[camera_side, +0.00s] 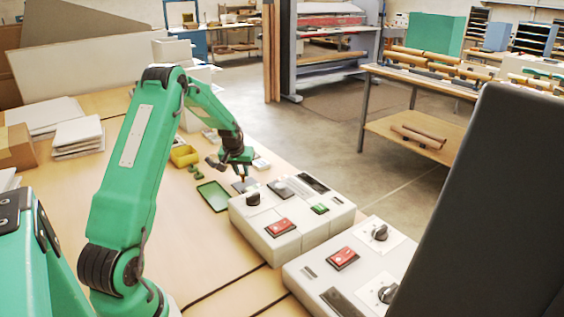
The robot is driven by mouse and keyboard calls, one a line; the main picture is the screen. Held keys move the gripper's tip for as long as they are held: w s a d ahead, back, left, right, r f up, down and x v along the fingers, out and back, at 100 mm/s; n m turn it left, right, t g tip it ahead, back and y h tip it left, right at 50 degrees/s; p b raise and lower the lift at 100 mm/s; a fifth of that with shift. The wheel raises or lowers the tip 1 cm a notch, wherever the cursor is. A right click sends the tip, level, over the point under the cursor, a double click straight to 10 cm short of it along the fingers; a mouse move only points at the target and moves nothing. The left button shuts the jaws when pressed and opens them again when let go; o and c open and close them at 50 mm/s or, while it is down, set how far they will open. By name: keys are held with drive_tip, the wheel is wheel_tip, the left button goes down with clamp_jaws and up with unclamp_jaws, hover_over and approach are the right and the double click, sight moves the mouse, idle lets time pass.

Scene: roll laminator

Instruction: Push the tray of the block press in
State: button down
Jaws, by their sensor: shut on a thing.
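My gripper (243,178), at the end of the green arm, points down just behind the left end of a white control box (295,242). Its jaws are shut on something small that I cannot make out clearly. A dark grey plate (246,186) lies low beneath the fingertips, close to the box. I cannot tell whether it is the tray of the block press, or whether the fingertips touch it. The press itself is not clearly recognisable from here.
A shallow green tray (213,197) lies left of the gripper. A yellow part (184,156) and small green pieces (195,171) sit behind it. A second white box (335,262) stands front right. A large dark panel (488,210) blocks the right side.

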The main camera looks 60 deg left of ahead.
sight(256, 187)
drive_tip(key=d, duration=0.8)
drive_tip(key=shift+w, duration=0.1)
drive_tip(key=c, duration=1.3)
unclamp_jaws()
drive_tip(key=shift+o, duration=0.2)
drive_tip(key=shift+r, duration=0.1)
drive_tip(key=v, duration=0.7)
drive_tip(key=shift+s+r, duration=0.25)
drive_tip(key=shift+r, duration=0.05)
